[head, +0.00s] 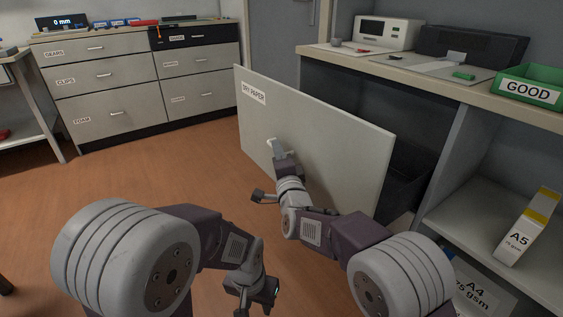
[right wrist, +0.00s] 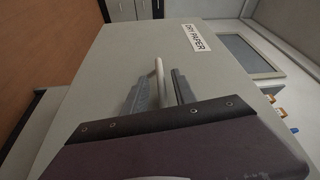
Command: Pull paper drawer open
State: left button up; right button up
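The paper drawer's large pale front (head: 330,140), labelled DRY PAPER, stands out from the counter, and a dark drawer body (head: 408,175) shows behind its right edge. The front fills much of the right wrist view (right wrist: 100,75). My right gripper (head: 276,148) is at the drawer's light bar handle. In the right wrist view the handle (right wrist: 159,75) lies between the two fingers (right wrist: 165,88), which appear closed around it. My left gripper (head: 251,291) hangs low at the bottom of the head view, away from the drawer; its finger opening is unclear.
The counter (head: 440,85) carries a white device (head: 388,33), a dark machine and a green GOOD bin (head: 530,88). An A5 paper pack (head: 527,228) stands on the shelf below. A labelled drawer cabinet (head: 140,80) stands at the back left. The brown floor (head: 120,185) left of the drawer is clear.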

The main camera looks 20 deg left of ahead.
jog(key=v, duration=0.6)
jog(key=shift+s+p, duration=0.2)
jog(key=shift+p, duration=0.15)
jog(key=shift+d, duration=0.1)
